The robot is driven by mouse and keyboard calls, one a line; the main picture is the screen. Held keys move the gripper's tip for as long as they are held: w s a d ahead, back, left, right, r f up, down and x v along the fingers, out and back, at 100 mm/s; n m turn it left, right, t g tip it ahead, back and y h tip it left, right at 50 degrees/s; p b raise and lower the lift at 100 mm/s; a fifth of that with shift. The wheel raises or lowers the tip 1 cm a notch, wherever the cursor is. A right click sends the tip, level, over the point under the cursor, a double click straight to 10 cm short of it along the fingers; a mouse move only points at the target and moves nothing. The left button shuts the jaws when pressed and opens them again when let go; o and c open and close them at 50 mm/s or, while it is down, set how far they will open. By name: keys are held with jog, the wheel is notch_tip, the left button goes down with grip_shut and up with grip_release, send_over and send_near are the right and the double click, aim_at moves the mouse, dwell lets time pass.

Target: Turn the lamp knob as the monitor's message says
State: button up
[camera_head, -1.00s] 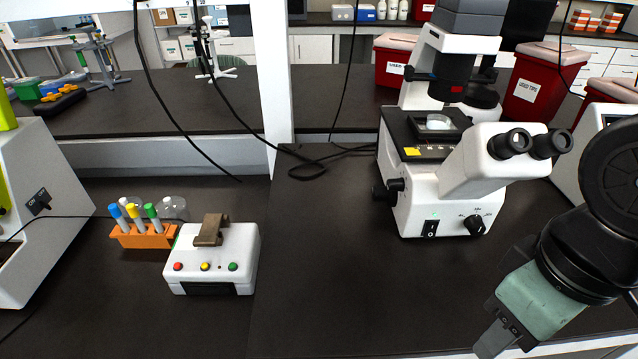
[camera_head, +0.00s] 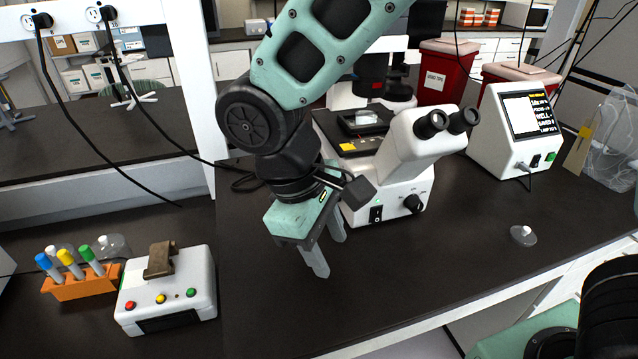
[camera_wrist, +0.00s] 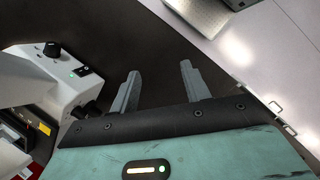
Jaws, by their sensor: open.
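The white microscope (camera_head: 405,160) stands on the dark bench. Its black lamp knob (camera_head: 413,203) is on the front base, right of a power switch (camera_head: 376,213) with a green light above it. The knob also shows in the wrist view (camera_wrist: 52,48), at upper left. The monitor (camera_head: 520,116) stands to the right; its screen has a white panel and yellow text, with a bottom line starting "LAMP" too small to read fully. My gripper (camera_head: 329,260) is open and empty, pointing down in front and left of the microscope base, apart from the knob. Its fingers show in the wrist view (camera_wrist: 159,70).
A white box with coloured buttons (camera_head: 165,290) and an orange tube rack (camera_head: 80,286) stand at left. A small clear flask (camera_head: 523,235) lies right of the microscope. Red bins (camera_head: 445,72) stand behind. The bench front between box and flask is clear.

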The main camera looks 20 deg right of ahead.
jog(key=w+a+f+t+h, duration=0.35)
jog(key=w+h, duration=0.25)
jog(key=w, duration=0.3)
jog(key=w+a+f+t+h, duration=0.25)
jog(key=w+a+h, duration=0.2)
jog(key=w, duration=0.55)
jog(key=r+p+x, duration=0.2)
jog(key=p+x, duration=0.3)
jog(key=x, duration=1.3)
jog(key=shift+d+n+h+p, duration=0.3)
jog(key=shift+h+p, duration=0.1)
jog(key=shift+h, duration=0.05)
jog(key=shift+s, duration=0.1)
jog(key=c, duration=1)
